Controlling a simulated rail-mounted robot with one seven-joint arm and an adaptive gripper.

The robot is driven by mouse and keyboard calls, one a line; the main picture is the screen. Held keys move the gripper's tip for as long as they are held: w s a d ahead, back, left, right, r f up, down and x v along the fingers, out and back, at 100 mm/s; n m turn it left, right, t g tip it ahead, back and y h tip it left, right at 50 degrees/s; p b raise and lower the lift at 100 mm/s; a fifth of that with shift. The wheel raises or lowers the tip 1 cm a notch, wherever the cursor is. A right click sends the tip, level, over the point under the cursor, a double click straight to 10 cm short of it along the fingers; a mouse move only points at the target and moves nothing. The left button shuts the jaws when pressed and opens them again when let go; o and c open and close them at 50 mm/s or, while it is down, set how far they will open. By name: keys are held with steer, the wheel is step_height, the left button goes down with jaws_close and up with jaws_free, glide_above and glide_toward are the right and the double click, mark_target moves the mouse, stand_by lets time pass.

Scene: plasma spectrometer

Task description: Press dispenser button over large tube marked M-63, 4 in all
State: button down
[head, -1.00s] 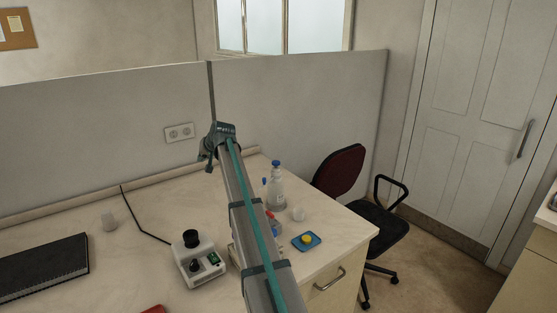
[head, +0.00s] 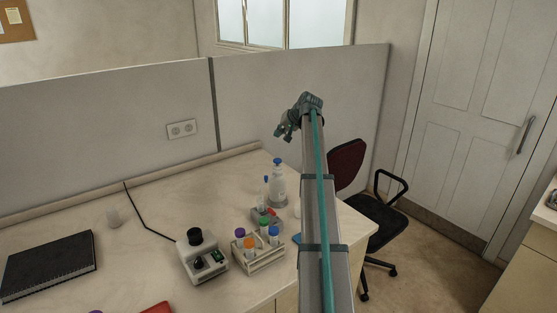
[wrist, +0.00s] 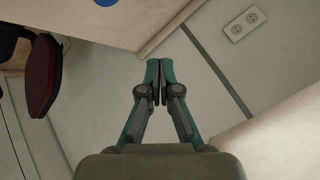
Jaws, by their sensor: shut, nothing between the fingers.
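My gripper (head: 284,133) is shut and empty, high above the far right part of the bench. In the wrist view its fingertips (wrist: 160,70) meet, with nothing between them. A clear bottle (head: 279,186) with a blue top stands on the bench below and left of the gripper. I cannot read an M-63 mark or clearly make out a dispenser button.
A white device with a black top (head: 202,262) stands left of the rack. A partition (head: 300,90) lines the bench's back. A dark red chair (head: 347,160) stands beyond its right end.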

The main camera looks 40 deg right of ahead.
mark_target(279, 160)
steer(key=shift+f, duration=0.15)
steer(key=shift+f+b, duration=1.75)
steer(key=shift+f, duration=2.55)
steer(key=shift+f, duration=0.1)
steer(key=shift+f, duration=0.35)
steer(key=shift+a+f+b, duration=0.1)
steer(key=shift+f+b, duration=0.5)
steer(key=shift+f, duration=0.2)
steer(key=shift+r, duration=0.15)
steer(key=shift+r+p, duration=0.5)
steer(key=shift+r, duration=0.6)
steer(key=shift+r+p, duration=0.95)
steer(key=shift+r, duration=1.55)
